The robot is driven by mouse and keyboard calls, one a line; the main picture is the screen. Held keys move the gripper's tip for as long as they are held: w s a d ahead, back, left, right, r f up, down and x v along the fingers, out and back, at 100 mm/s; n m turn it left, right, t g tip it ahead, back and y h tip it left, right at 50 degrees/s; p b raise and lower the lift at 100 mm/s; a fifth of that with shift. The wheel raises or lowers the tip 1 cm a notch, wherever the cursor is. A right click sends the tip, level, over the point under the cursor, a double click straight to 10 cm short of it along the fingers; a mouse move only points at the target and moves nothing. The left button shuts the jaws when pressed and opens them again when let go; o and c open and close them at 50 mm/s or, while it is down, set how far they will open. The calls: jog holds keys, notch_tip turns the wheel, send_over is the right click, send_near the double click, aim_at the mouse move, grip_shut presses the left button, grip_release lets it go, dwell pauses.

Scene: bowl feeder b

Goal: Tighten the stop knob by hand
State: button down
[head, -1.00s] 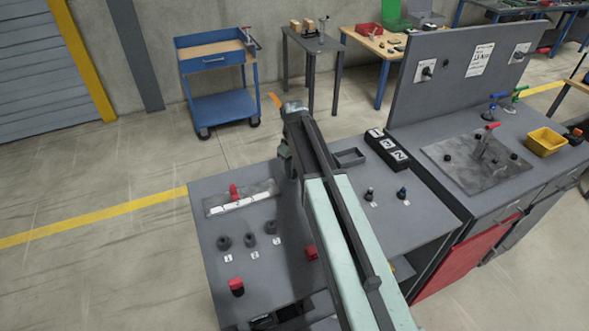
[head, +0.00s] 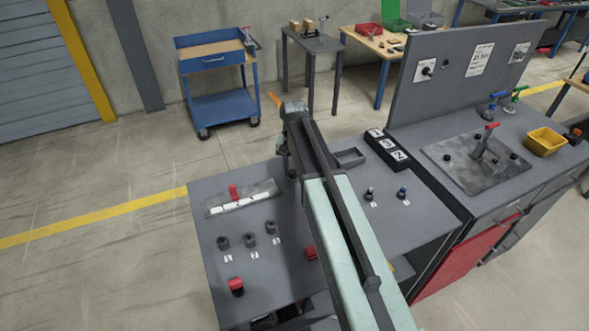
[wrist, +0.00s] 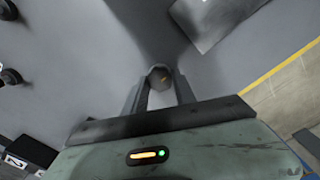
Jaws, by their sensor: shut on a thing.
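In the head view my gripper (head: 286,152) is low at the far end of my arm, over the back of the grey bench (head: 212,268). My arm covers part of that area, so the knob's contact with its base is hidden.
A metal plate with a red handle (head: 234,192) lies left of my gripper. Three dark knobs (head: 249,241) with number labels stand nearer. A grey tray (head: 350,158) and a black number block (head: 386,149) are to the right.

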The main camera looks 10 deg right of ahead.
aim_at(293, 172)
jog(key=shift+w+m, duration=0.1)
jog(key=shift+m, duration=1.5)
jog(key=c, duration=1)
grip_release()
notch_tip(293, 172, up, 8)
jog(key=p, duration=0.8)
jog(key=shift+f, duration=0.15)
